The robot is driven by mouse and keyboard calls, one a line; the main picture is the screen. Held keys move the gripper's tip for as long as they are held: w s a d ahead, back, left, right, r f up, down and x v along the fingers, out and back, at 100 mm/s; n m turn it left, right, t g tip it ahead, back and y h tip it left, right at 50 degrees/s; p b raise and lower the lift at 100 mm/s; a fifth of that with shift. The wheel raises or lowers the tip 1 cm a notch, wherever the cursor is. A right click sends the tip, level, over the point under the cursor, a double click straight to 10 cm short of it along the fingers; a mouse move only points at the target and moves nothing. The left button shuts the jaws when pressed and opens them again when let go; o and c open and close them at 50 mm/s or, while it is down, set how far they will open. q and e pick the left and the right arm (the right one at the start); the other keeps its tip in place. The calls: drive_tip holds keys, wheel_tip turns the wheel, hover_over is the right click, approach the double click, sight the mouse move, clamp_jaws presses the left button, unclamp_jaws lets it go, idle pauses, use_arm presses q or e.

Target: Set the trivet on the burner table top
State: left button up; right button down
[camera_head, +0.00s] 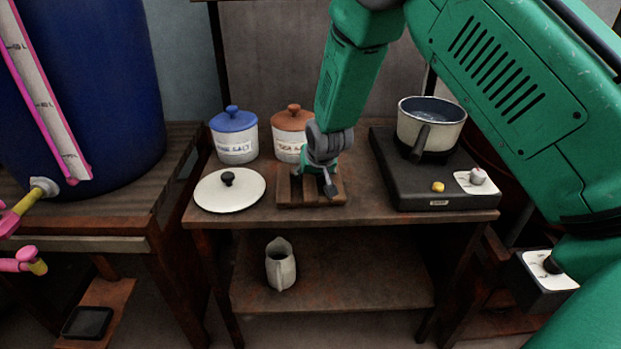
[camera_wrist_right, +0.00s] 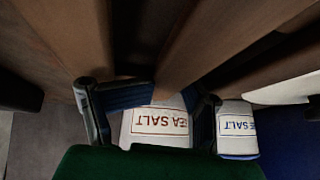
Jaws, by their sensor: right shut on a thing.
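The trivet (camera_head: 293,190) is a dark brown slatted wooden piece near the front edge of the burner table top (camera_head: 370,205). It looks level and lies on the top or very close to it; I cannot tell if a small gap remains. My right gripper (camera_head: 322,178) comes down from above and is shut on one slat. In the right wrist view, slats of the trivet (camera_wrist_right: 215,40) fill the upper part, close to the fingers (camera_wrist_right: 150,95). The gripper hides part of the trivet. My left gripper is not in view.
A white lid (camera_head: 230,192) lies left of the trivet. A blue-lidded jar (camera_head: 235,140) and an orange-lidded salt jar (camera_head: 288,138) stand behind. A black burner (camera_head: 437,185) carrying a pot (camera_head: 415,130) is at right. A jug (camera_head: 280,265) stands on the lower shelf.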

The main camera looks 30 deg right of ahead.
drive_tip(key=c, duration=0.6)
unclamp_jaws()
drive_tip(key=shift+s, duration=0.1)
drive_tip(key=shift+a, duration=0.1)
drive_tip(key=p+v, duration=0.3)
drive_tip(key=v, duration=0.9)
